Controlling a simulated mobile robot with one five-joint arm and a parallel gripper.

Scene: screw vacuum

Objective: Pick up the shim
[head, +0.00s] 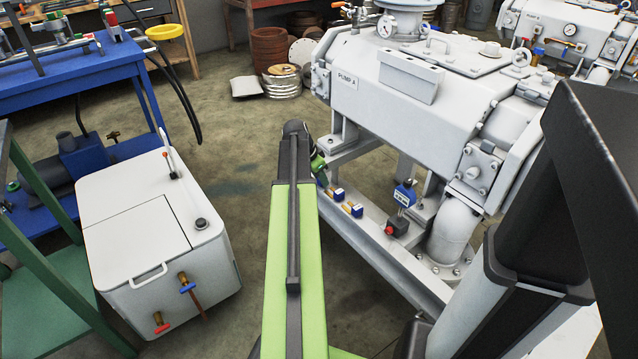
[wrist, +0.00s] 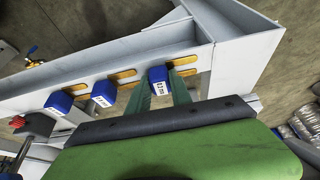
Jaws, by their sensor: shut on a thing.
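A shim (wrist: 158,74) with a blue, white-labelled handle is between the two green fingers of my gripper (wrist: 160,88) in the wrist view. The gripper is shut on it. The shim sits at a yellow-brown slot in the pale grey frame, and its inner part is hidden. In the head view, the green gripper tip (head: 318,164) is at the frame below Pump A, mostly behind my arm. Two similar blue-handled shims (wrist: 104,93) and (wrist: 59,103) are to its left in the wrist view, at their own slots.
The grey pump frame (head: 375,250) runs close beside the gripper. A red-knobbed black part (head: 396,226) and a blue block (head: 404,194) stand on it. A white wheeled-looking cabinet (head: 150,240) is to the left. Open floor (head: 230,150) lies between.

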